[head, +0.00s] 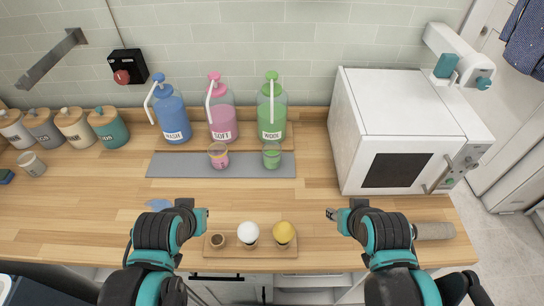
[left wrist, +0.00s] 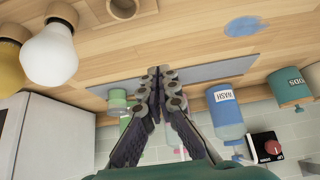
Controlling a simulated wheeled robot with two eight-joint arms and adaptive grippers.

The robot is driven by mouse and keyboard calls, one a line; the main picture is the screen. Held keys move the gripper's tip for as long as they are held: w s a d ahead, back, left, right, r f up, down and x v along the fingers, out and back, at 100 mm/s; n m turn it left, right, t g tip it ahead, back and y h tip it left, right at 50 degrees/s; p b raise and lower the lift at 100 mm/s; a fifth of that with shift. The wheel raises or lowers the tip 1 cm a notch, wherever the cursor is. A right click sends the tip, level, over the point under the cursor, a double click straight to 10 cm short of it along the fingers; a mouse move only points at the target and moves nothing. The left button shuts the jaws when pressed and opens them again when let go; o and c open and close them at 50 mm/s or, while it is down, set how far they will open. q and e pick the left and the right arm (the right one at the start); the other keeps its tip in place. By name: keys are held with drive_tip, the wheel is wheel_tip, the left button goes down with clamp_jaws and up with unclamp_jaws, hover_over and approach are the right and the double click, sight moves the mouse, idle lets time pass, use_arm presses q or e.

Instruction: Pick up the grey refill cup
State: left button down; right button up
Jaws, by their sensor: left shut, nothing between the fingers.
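The grey refill cup (head: 31,163) stands at the far left of the wooden counter, in front of the row of lidded canisters. It is small and pale grey with a marking on its side. I do not see it in the left wrist view. My left gripper (head: 204,217) is over the front of the counter, well to the right of the cup. Its fingers (left wrist: 153,75) meet at the tips with nothing between them. My right gripper (head: 331,213) is further right, far from the cup; its fingers are too small to tell open from shut.
Canisters (head: 107,128) and blue, pink and green bottles (head: 170,113) line the back. A grey mat (head: 175,168) holds pink (head: 218,158) and green (head: 271,157) cups. A bulb tray (head: 222,250) lies in front; a white machine (head: 400,120) stands right. The left-middle counter is mostly clear.

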use_arm(q)
drive_tip(key=c, duration=1.6)
unclamp_jaws()
drive_tip(key=shift+w+r, duration=0.1)
drive_tip(key=shift+r, duration=0.05)
drive_tip(key=o, duration=1.1)
drive_tip(key=shift+w+d+r+p, duration=0.2)
drive_tip(key=shift+w+d+r, duration=0.15)
drive_tip(key=shift+w, duration=0.2)
drive_tip(key=shift+w+d+r+p, duration=0.15)
drive_tip(key=shift+w+d+r, duration=0.05)
drive_tip(key=shift+w+r, duration=0.3)
drive_tip(key=shift+c, duration=0.2)
drive_tip(key=w+d, duration=0.1)
drive_tip(key=w, duration=0.2)
drive_tip(key=w+d+r+m+p, duration=0.1)
drive_tip(key=w+d, duration=0.1)
drive_tip(key=w, duration=0.1)
drive_tip(key=w+d+r+m+g+h, duration=0.1)
drive_tip(key=w+d, duration=0.1)
drive_tip(key=shift+w+r+p, duration=0.15)
drive_tip(key=shift+w+p, duration=0.25)
drive_tip(key=m+g+p, duration=0.2)
approach(272, 156)
drive_tip(key=w+f, duration=0.3)
drive_tip(key=f, duration=0.2)
drive_tip(key=shift+w+f+h, duration=0.4)
drive_tip(key=shift+w+f, duration=0.1)
drive_tip(key=shift+b+x, duration=1.05)
drive_tip(key=shift+x, duration=2.4)
